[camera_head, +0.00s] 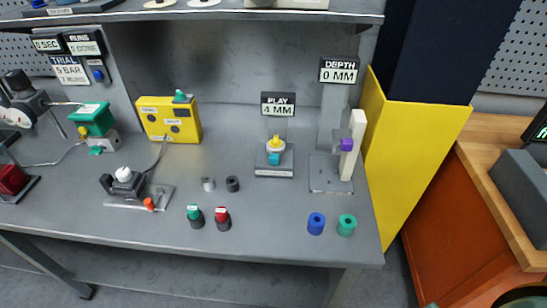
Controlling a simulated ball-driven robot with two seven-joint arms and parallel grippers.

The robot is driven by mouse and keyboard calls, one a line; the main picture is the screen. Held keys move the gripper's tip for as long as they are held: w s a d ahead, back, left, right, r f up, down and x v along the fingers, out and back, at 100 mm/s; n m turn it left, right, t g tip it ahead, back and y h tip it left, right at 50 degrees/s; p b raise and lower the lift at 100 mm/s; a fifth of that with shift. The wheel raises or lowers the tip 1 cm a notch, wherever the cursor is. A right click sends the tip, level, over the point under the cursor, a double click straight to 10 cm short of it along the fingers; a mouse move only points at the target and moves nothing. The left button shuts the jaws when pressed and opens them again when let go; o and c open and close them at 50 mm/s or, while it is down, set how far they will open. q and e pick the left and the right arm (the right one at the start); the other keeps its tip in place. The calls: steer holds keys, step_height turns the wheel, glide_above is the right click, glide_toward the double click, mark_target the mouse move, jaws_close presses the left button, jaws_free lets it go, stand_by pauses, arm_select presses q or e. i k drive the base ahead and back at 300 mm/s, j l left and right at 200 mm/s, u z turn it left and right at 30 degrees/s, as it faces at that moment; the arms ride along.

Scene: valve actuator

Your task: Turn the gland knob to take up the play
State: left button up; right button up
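A small stand (274,172) at the right of the grey bench carries an upright fitting with a yellow top (275,143) and a teal lower part (274,158). A dark sign (278,104) behind it reads "PLAY 4 MM". The gland knob is probably on this fitting, but I cannot tell which part it is. Neither of my grippers is in view, and nothing touches the fitting.
A depth stand (331,178) with a purple piece (346,144) stands right of the fitting. A yellow post (410,150) bounds the right; a shelf (200,16) overhangs the back. Bench left of the fitting is partly clear.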

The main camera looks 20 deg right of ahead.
mark_target(275, 142)
steer(key=l+z, duration=0.1)
steer(key=z, duration=0.65)
steer(key=k+l, duration=0.05)
